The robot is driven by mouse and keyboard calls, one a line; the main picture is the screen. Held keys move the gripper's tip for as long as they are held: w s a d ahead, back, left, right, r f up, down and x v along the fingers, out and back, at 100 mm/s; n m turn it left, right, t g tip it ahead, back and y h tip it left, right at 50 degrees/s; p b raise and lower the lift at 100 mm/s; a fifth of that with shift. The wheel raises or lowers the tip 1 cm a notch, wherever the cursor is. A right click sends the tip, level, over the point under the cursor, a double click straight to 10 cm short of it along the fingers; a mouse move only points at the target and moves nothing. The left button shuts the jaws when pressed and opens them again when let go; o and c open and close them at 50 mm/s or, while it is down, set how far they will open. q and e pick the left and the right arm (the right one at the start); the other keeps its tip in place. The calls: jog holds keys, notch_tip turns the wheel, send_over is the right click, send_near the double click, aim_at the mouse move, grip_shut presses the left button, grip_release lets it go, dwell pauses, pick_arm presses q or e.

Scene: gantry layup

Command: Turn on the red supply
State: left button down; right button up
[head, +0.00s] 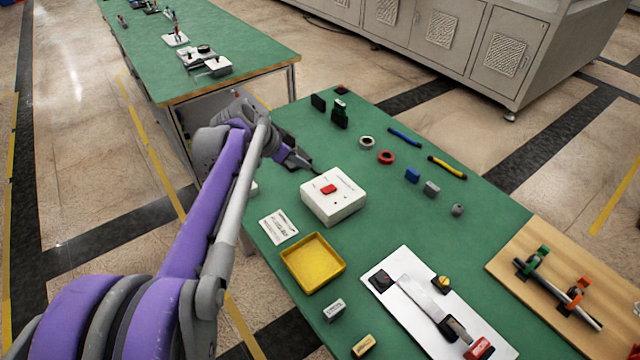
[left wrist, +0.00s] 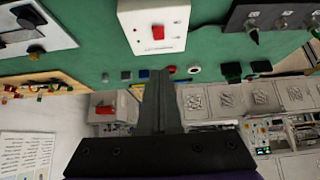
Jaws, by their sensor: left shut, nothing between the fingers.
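A white supply box (head: 333,205) with a red rocker switch (head: 328,189) on its top stands on the green bench. I cannot tell from the switch whether it is on or off. My left gripper (head: 314,172) is shut and empty, just beyond the box's far left edge and apart from the switch. In the left wrist view the shut fingers (left wrist: 160,76) point toward the white box (left wrist: 177,15), whose red switch (left wrist: 158,32) shows clearly. My right gripper is not in view.
A printed card (head: 278,226) and an empty yellow tray (head: 312,263) lie on the near side of the box. A white board (head: 413,319) with a lever and a wooden board (head: 530,290) with clamps are further right. Tape rolls and small blocks lie beyond the box.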

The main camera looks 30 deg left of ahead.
pick_arm(q)
jog(key=shift+f, duration=0.1)
send_over(323, 191)
jog(key=f, duration=0.8)
jog(key=shift+s+a, duration=0.1)
jog(key=shift+s, duration=0.1)
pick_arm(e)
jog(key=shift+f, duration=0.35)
pick_arm(q)
notch_tip(323, 191, down, 2)
jog(key=shift+s+a+f+b, duration=0.1)
jog(key=shift+s+f+b, duration=0.1)
jog(key=shift+b, duration=0.15)
jog(key=shift+f, duration=0.7)
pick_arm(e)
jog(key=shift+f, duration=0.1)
pick_arm(q)
jog(key=shift+s+f, duration=0.1)
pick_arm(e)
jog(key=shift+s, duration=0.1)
